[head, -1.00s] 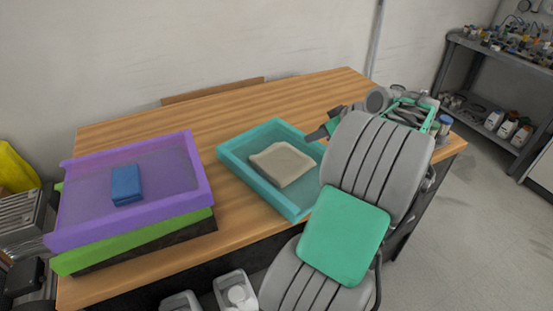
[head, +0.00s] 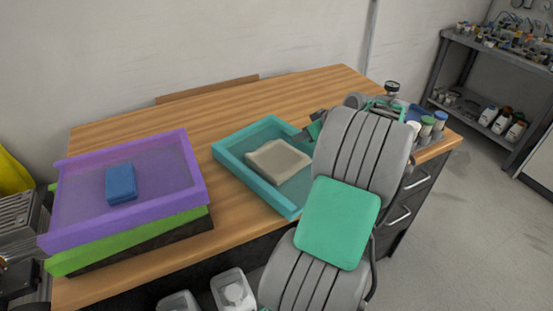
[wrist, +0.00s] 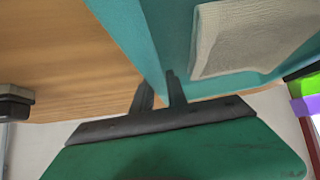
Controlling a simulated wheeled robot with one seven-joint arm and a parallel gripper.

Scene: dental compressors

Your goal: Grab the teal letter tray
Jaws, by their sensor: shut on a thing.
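The teal letter tray (head: 240,170) lies flat on the wooden table, right of the tray stack, with a beige folded cloth (head: 278,162) in it. My gripper (head: 304,135) is at the tray's far right wall, and my arm hides the tray's right end. In the wrist view, the two dark fingers of my gripper (wrist: 160,92) straddle the teal tray wall (wrist: 135,40) and are shut on it. The beige cloth (wrist: 240,35) lies inside, clear of the fingers.
A purple tray (head: 75,225) holding a blue folded cloth (head: 120,184) sits on a green tray (head: 120,247) at the left. Several small bottles (head: 427,127) stand at the table's right end. The back middle of the table is clear.

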